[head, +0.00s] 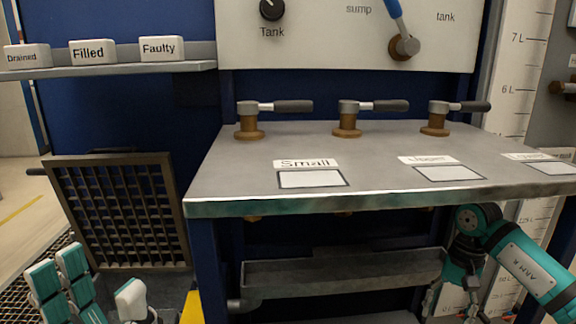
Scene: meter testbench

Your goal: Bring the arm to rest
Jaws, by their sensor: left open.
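My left gripper (97,282) shows at the bottom left corner, its teal and white fingers spread apart with nothing between them. It is in front of the dark grate and apart from the bench. My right arm comes in from the right edge, teal with a white label. My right gripper (455,298) hangs low at the bench's right side, near the end of the lower trough.
A grey metal bench (378,166) with lever valves (347,118) and labelled squares fills the middle. A trough (340,274) runs below it. A dark grate (120,210) stands at left. A shelf (120,68) holds white signs. A tall scale (515,70) stands at right.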

